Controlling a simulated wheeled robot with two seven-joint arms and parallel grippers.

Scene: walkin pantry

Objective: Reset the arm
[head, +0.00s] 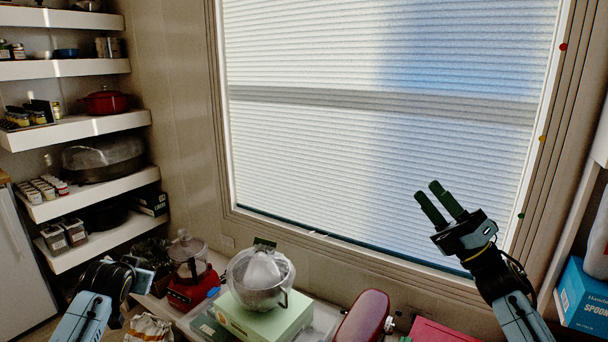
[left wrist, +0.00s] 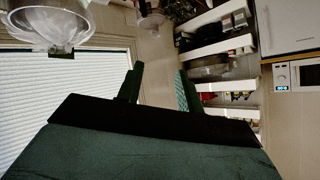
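My right gripper (head: 428,190) is raised in front of the window blind at the right. Its two dark green fingers point up and left with a gap between them, and nothing is between them. My left arm comes in at the lower left of the head view, and its fingers are hard to make out there. In the left wrist view, the fingers of my left gripper (left wrist: 159,74) stand apart with nothing between them.
A metal-and-glass bowl (head: 258,283) sits on a pale green box (head: 264,320). A red-based food processor (head: 188,268) stands to its left. Shelves (head: 85,129) line the left wall. A blue box (head: 583,297) stands at the right.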

